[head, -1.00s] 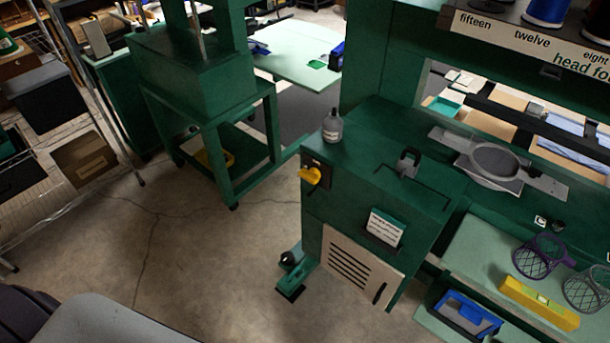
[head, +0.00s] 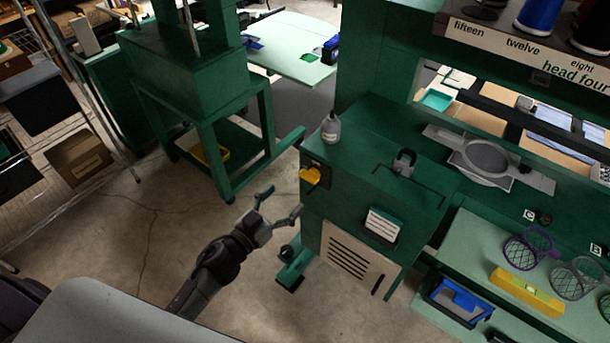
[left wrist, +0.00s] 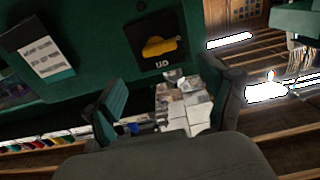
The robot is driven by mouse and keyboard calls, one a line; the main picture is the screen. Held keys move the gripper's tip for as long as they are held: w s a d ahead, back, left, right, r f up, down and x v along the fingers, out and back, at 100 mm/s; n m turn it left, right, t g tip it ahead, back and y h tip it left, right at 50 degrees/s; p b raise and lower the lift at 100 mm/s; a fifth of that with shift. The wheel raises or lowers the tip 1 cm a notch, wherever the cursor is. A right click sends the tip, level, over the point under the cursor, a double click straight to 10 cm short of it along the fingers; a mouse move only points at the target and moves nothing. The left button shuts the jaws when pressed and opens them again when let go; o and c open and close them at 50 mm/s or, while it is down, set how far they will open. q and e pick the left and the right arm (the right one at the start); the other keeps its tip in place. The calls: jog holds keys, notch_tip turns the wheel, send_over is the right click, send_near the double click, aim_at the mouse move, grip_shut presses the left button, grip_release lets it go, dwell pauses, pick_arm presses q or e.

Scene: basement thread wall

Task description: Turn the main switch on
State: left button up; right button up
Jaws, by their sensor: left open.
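The main switch is a yellow rotary handle (head: 310,177) on a dark plate at the upper left of the green cabinet's front (head: 340,222). In the left wrist view the yellow handle (left wrist: 160,46) shows near the top middle, with the letters "on" upside down below it. My left gripper (head: 279,202) is open and empty, to the left of the cabinet and a little below the switch, apart from it. In the left wrist view its two fingers (left wrist: 170,108) are spread, with the switch beyond them. My right gripper is not in view.
A grey bottle (head: 331,128) and a padlock-shaped item (head: 404,162) are on the cabinet top. A card holder (head: 383,225) and a vent panel (head: 349,254) are on its front. A green pedal-like item (head: 294,267) is on the floor. Floor to the left is open.

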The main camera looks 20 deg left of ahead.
aim_at(306, 179)
pick_arm(q)
jog(key=p+x, duration=0.1)
jog(key=x, duration=0.7)
jog(key=shift+w+d+f, duration=0.1)
jog(key=shift+w+d, duration=0.05)
jog(key=shift+w, duration=0.25)
jog(key=c, duration=1.2)
jog(key=shift+o, duration=0.2)
